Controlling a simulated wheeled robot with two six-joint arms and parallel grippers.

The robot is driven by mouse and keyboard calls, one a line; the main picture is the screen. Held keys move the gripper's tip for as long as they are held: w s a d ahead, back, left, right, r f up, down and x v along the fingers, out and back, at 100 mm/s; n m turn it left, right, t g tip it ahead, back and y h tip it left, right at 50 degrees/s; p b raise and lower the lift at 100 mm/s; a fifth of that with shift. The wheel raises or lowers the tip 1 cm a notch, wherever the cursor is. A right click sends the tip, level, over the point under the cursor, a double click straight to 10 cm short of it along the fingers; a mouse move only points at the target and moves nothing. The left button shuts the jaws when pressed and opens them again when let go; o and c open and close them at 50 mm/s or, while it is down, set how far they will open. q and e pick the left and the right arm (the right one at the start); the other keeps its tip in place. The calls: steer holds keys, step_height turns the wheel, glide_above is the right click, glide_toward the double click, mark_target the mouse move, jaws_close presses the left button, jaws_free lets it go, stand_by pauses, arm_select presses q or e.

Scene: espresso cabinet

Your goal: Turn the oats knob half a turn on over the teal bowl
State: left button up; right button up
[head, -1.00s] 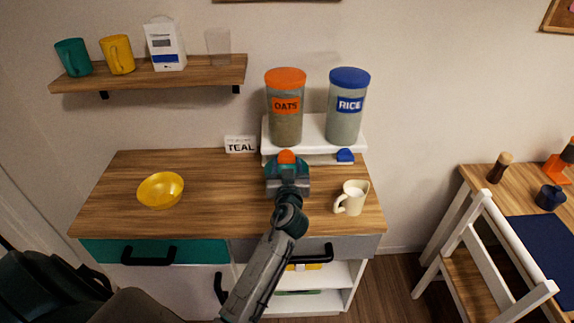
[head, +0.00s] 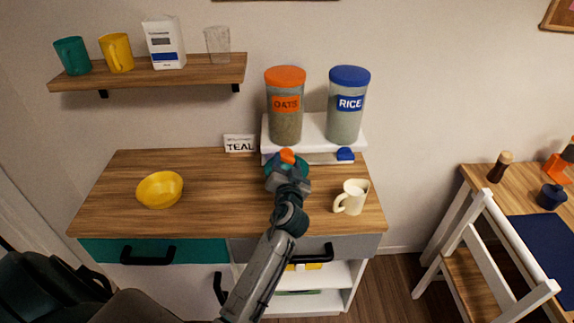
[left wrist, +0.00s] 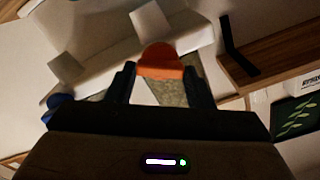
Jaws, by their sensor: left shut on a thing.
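The orange oats knob (head: 287,156) is on the front of the white dispenser stand, under the oats canister (head: 285,108). My left gripper (head: 288,166) is shut on this knob. In the left wrist view the orange knob (left wrist: 160,62) sits between the two dark fingers, and the gripper (left wrist: 161,85) is rolled relative to the stand. The teal bowl (head: 270,169) is below the knob, mostly hidden behind my gripper; its contents cannot be seen. My right gripper is not in view.
The rice canister (head: 346,108) and blue knob (head: 345,154) are just right. A cream pitcher (head: 351,197) stands right of my arm. A yellow bowl (head: 160,189) is at the counter's left, and a TEAL card (head: 240,144) at the back. The counter's left middle is clear.

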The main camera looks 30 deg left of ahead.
arm_select(q)
steer(key=m, duration=0.2)
steer(key=shift+m, duration=0.4)
steer(key=m+p, duration=0.1)
steer(key=m, duration=0.1)
steer(key=shift+m, duration=0.4)
steer(key=m+p, duration=0.1)
steer(key=m, duration=0.2)
steer(key=shift+m, duration=0.3)
steer(key=shift+w+m+p, duration=0.1)
steer(key=shift+m+p, duration=0.75)
steer(key=shift+m, duration=0.85)
steer(key=o, duration=1)
steer(key=shift+f, duration=0.1)
